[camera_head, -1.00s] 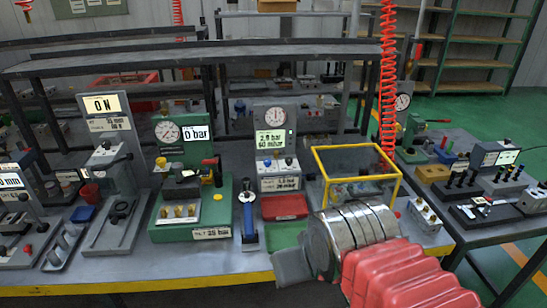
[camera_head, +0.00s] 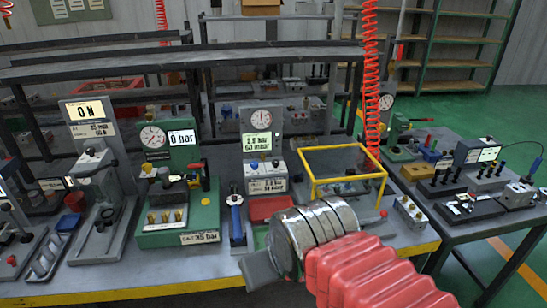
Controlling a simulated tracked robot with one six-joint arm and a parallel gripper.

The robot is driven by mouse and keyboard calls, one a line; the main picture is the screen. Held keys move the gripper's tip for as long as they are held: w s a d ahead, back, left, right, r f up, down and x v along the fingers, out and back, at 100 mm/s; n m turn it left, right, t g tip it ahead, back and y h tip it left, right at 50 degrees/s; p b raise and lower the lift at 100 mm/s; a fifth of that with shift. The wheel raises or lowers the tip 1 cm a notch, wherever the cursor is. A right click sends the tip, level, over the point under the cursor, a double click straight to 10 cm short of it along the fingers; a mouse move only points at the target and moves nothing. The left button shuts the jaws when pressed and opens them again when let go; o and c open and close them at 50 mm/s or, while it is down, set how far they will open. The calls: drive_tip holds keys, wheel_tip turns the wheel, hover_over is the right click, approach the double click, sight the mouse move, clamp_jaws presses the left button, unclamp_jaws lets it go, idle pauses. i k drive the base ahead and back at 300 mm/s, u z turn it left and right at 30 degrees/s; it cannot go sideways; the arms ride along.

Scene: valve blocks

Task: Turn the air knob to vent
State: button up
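A grey test station (camera_head: 262,139) with a round dial and a lit greenish display stands at the back middle of the bench. My gripper (camera_head: 261,270) is a grey shape at the end of my arm, low in front of the bench and apart from the station. Its fingers cannot be made out.
A green press station (camera_head: 178,237) showing 0 bar stands left of the grey one. A blue-handled tool (camera_head: 236,220), a red tray (camera_head: 270,207) and a yellow frame (camera_head: 347,148) are near my arm. A red coiled hose (camera_head: 371,70) hangs behind the frame.

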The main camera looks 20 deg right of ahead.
sight(275, 162)
drive_tip(key=i, duration=0.95)
